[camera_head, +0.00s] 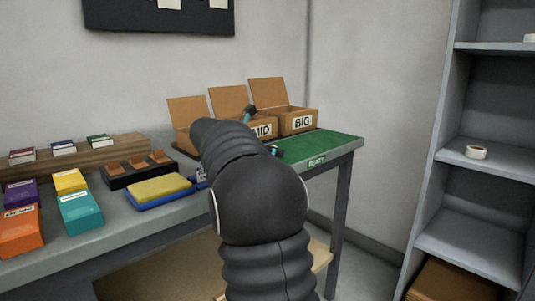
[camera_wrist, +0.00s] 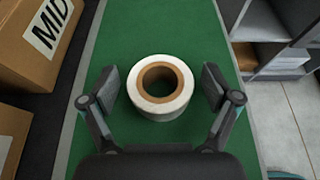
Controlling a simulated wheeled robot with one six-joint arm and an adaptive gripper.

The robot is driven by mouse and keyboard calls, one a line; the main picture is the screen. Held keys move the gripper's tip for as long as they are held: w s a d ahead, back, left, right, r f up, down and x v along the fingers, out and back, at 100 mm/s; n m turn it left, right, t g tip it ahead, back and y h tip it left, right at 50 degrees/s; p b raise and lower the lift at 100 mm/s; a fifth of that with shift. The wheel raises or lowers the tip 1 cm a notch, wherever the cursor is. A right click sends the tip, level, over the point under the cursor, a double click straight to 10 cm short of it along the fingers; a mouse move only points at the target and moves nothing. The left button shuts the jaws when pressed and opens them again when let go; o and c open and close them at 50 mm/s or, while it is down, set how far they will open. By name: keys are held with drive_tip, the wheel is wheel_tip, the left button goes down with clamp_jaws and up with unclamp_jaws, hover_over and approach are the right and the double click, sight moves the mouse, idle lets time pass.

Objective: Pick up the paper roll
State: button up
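The paper roll (camera_wrist: 160,108), white with a brown core, sits on the green mat (camera_wrist: 190,25) in the wrist view. Its round end faces the camera. My gripper (camera_wrist: 161,86) is open, with one dark finger to the left of the roll and one to the right. Gaps show between both fingers and the roll, so it is not gripped. I cannot tell the height of the fingertips against the roll. In the head view my arm crosses in front of the bench and the roll is hidden.
Cardboard boxes, including MID (camera_head: 262,129) and BIG (camera_head: 299,122), stand along the mat's far side. Coloured boxes and a yellow-topped blue pad (camera_head: 158,190) lie to the left. A grey shelf (camera_head: 464,240) at right holds another small white roll (camera_head: 475,152).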

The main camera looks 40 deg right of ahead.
drive_tip(key=c, duration=0.9)
